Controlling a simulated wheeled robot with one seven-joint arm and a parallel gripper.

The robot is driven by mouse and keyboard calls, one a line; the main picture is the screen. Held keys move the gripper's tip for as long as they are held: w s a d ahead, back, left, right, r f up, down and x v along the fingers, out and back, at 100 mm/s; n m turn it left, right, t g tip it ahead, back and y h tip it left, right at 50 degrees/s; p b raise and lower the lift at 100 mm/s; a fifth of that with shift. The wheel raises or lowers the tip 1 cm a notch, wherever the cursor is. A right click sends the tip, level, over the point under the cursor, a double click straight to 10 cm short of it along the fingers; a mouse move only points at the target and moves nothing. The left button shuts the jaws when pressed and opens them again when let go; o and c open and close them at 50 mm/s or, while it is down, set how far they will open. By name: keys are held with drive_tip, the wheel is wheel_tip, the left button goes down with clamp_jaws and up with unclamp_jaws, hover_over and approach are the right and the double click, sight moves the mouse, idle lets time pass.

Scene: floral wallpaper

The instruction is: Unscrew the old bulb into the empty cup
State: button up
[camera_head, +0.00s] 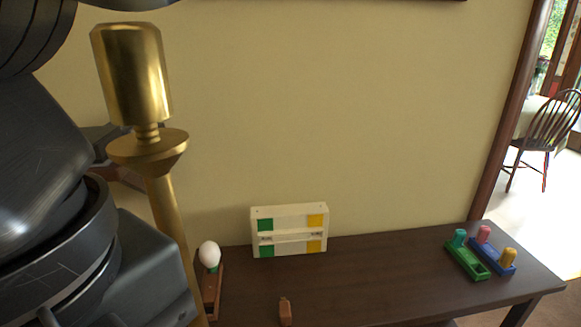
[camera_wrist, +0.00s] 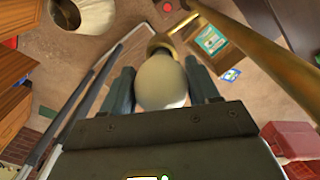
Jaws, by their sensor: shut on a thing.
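In the wrist view, my gripper (camera_wrist: 162,88) has its two dark fingers on either side of a pale round bulb (camera_wrist: 162,82), shut on it. A brass-coloured socket (camera_wrist: 160,44) shows just beyond the bulb; I cannot tell how far the bulb is screwed in. My gripper is out of sight in the head view. There, another white bulb (camera_head: 209,254) with a green collar stands upright on a brown wooden holder (camera_head: 212,292) at the table's left end. I cannot make out an empty cup clearly; part of the holder is cut off or hidden.
A large brass post (camera_head: 135,85) rises close on the left. The dark table (camera_head: 375,275) carries a cream box (camera_head: 290,215) with green and yellow patches, a small brown piece (camera_head: 285,312), and green (camera_head: 462,263) and blue (camera_head: 493,257) trays with coloured pegs. The table's middle is mostly clear.

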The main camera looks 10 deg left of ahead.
drive_tip(key=n, duration=0.6)
drive_tip(key=shift+s, duration=0.1)
drive_tip(key=shift+r, duration=0.1)
drive_tip(key=shift+r+p, duration=0.9)
drive_tip(key=shift+r, duration=1.25)
